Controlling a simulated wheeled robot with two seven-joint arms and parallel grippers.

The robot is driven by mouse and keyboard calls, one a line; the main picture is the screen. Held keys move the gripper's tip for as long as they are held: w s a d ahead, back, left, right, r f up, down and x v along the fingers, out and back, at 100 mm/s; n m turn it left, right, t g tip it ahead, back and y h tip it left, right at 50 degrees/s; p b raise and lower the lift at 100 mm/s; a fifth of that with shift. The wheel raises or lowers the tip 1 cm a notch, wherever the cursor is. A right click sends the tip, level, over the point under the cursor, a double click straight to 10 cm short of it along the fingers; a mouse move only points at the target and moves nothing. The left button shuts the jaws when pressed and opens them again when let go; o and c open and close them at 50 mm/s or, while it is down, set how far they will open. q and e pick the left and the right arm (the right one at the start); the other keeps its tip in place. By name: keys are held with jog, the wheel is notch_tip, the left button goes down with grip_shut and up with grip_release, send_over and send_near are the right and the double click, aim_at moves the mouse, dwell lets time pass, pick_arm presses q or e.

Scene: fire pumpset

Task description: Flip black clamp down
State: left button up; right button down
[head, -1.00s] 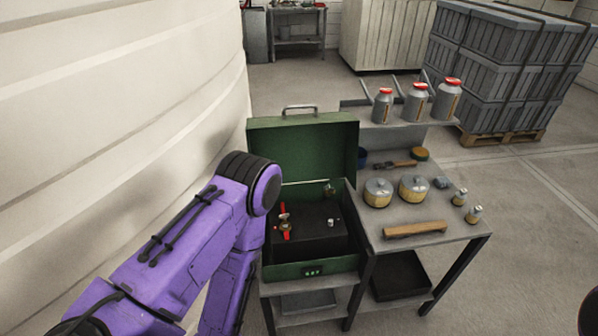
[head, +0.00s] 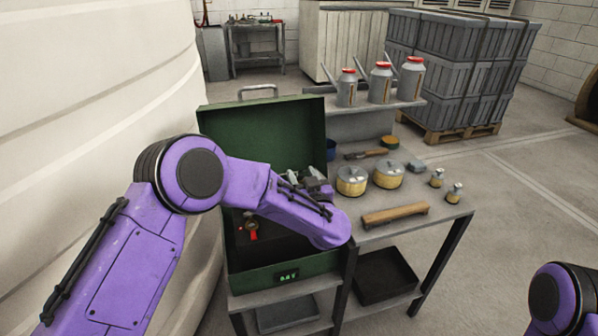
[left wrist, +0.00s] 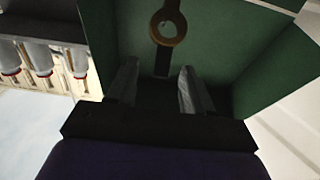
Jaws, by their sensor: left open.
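The open green box (head: 262,130) stands on the grey bench with its lid up. Inside is a black block (head: 262,245) with a small red-handled valve (head: 252,228); my left arm covers much of the box. My left gripper (head: 305,177) is inside the box near the lid, partly hidden by its own arm. In the left wrist view it (left wrist: 160,92) is open and empty, and a brass-coloured ring (left wrist: 168,27) on a dark upright bar shows just beyond the fingertips, against green. I cannot tell whether this bar is the black clamp. My right gripper is out of view.
The bench top right of the box holds two round tins (head: 352,180), a wooden bar (head: 395,214), a hammer (head: 366,153) and small bottles (head: 437,178). Red-capped canisters (head: 380,82) stand on a raised shelf. A large pale tank (head: 90,90) is close on the left.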

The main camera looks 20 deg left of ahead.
pick_arm(q)
jog(key=x, duration=0.3)
jog(key=shift+w, duration=0.1)
jog(key=shift+c, duration=0.3)
grip_shut()
